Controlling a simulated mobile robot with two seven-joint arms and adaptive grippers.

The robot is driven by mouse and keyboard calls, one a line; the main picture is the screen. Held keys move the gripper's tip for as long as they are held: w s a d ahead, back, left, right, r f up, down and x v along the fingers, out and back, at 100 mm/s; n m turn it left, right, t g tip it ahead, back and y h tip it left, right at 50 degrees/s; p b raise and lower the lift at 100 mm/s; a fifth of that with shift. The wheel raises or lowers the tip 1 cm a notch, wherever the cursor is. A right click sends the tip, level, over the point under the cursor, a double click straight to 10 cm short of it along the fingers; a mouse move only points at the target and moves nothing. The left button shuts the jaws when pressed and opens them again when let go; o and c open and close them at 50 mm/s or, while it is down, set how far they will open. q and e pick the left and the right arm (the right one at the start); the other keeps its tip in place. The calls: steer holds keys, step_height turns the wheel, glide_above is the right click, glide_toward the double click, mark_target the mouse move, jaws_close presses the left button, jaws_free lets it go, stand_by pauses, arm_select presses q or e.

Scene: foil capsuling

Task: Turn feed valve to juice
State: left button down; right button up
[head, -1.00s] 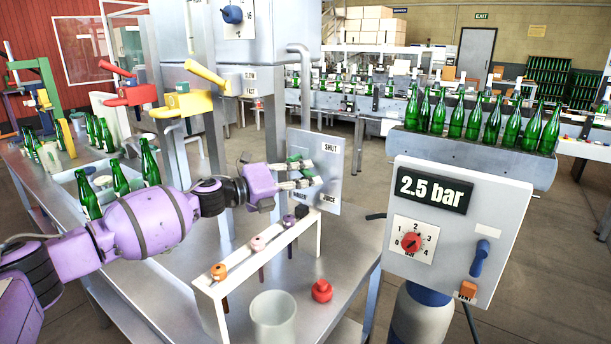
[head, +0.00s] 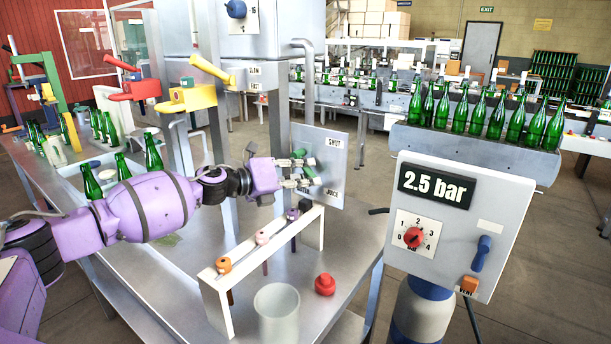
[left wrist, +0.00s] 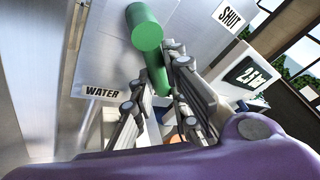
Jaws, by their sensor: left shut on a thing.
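The feed valve is a grey panel (head: 335,165) with a green handle (head: 309,169), in the middle of the head view. Its labels read SHUT at upper right and JUICE at lower right. My left gripper (head: 301,172) reaches the panel from the left and is shut on the green handle. In the left wrist view the green handle (left wrist: 147,32) runs down between the two fingers (left wrist: 157,72). The WATER label (left wrist: 101,92) is left of it there, and SHUT is at upper right. The fingers partly cover the handle in the head view. My right gripper is not in view.
A white rack (head: 265,250) with coloured-top tools stands below my left forearm. A red knobbed piece (head: 325,285) and a pale cup (head: 277,312) are on the steel table. A pressure panel (head: 458,225) reading 2.5 bar stands at right. Green bottles (head: 85,185) stand at left.

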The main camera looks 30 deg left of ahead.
arm_select(q)
steer(key=c, duration=1.7)
jaws_free()
steer(key=shift+a, duration=0.1)
steer(key=shift+s+a, duration=0.3)
steer(key=shift+s, duration=0.25)
steer(key=v, duration=1)
steer(key=shift+s+a+r, duration=0.15)
steer(key=shift+s+a, duration=0.05)
steer(key=shift+s, duration=0.15)
